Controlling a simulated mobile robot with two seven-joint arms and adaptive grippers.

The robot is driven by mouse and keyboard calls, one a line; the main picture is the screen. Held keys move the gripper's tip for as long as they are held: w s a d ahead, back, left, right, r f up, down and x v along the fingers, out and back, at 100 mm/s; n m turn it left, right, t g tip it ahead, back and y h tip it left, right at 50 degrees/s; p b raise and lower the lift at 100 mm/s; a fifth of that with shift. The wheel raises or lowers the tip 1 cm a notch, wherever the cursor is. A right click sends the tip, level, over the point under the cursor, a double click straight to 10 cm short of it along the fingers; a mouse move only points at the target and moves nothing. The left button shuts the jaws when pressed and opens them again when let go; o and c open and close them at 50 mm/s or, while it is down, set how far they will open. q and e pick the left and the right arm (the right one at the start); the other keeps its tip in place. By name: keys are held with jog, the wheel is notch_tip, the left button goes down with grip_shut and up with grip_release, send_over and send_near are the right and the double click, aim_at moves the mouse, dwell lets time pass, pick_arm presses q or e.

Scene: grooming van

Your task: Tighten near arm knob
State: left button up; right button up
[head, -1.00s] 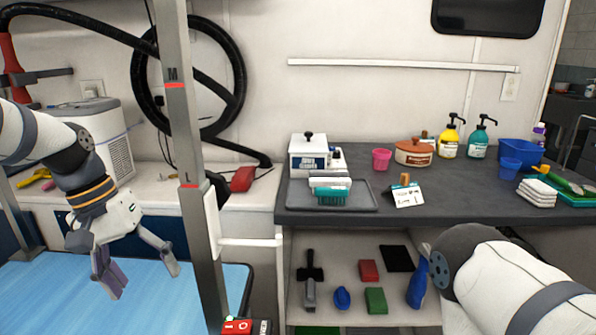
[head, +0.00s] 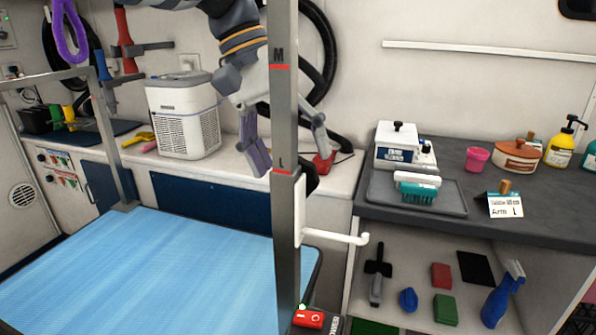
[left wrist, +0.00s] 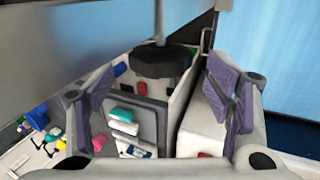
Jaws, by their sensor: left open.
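The grey upright post (head: 285,150) of the grooming arm carries red M and L marks. A black knob-like part (head: 309,178) shows beside it near the L mark, mostly hidden by the post. My left gripper (head: 292,162) is open behind the post, with one finger showing on each side of it, just above the black part. In the left wrist view, a dark lobed part (left wrist: 160,64), which looks like the knob, lies between and beyond the purple finger pads of the open gripper (left wrist: 162,95). I cannot see contact. My right gripper is out of view.
The blue table top (head: 160,270) lies left of the post. A white bracket (head: 335,236) sticks out right of it. A red switch box (head: 308,318) is at the post's foot. The dark counter (head: 460,215) at right holds a tray (head: 385,200) and bottles.

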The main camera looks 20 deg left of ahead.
pick_arm(q)
jog(key=shift+x, duration=1.9)
jog(key=shift+w, duration=0.1)
jog(key=c, duration=1.2)
jog(key=shift+a, duration=0.1)
